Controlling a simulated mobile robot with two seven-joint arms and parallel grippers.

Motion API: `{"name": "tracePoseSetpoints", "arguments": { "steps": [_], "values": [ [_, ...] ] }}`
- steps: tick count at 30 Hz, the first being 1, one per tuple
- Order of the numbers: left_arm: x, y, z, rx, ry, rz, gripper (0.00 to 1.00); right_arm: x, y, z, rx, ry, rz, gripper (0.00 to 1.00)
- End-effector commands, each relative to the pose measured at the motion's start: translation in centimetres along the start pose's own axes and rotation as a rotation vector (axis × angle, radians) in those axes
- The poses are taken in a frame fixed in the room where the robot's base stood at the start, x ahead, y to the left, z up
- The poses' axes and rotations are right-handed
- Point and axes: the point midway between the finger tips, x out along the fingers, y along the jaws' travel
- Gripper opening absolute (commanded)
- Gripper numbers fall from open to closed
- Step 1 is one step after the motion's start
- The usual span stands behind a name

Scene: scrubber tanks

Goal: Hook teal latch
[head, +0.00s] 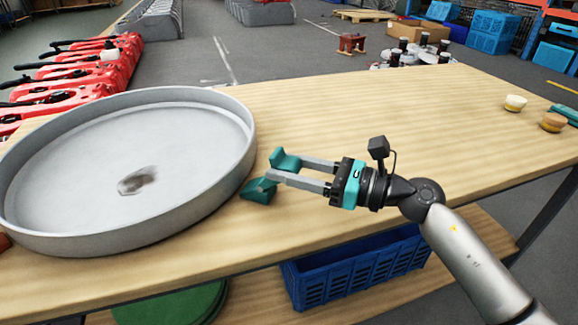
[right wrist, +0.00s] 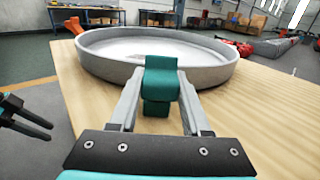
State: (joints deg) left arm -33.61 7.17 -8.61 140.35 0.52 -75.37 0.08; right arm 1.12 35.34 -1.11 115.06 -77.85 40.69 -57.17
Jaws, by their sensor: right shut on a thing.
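The teal latch (head: 258,191) is at the right side of a large round grey tank lid or pan (head: 205,205) on the wooden table. My right gripper (head: 275,167) is shut on the latch, with one grey finger on each side. In the right wrist view the teal latch (right wrist: 161,82) stands between the fingertips, in front of the pan's rim (right wrist: 225,72). Whether it touches the rim I cannot tell. My left gripper (right wrist: 48,131) shows only at the left edge of the right wrist view, dark, its two fingers apart and empty, off the table.
A blue crate (head: 355,270) is on the shelf below. Red machines (head: 75,75) stand behind the pan.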

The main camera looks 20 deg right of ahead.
Motion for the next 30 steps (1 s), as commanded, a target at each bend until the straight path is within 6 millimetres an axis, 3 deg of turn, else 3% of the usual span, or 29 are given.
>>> {"name": "tracePoseSetpoints", "arguments": {
  "steps": [5,30],
  "values": [
    [0.01,-0.01,0.02,0.000,-0.001,0.000,0.40,-0.02,-0.02,-0.02,0.000,0.001,-0.001,0.00],
    [0.01,-0.03,0.05,0.000,-0.001,-0.001,0.40,-0.03,-0.04,-0.03,-0.001,0.001,-0.001,0.00]
  ]
}}
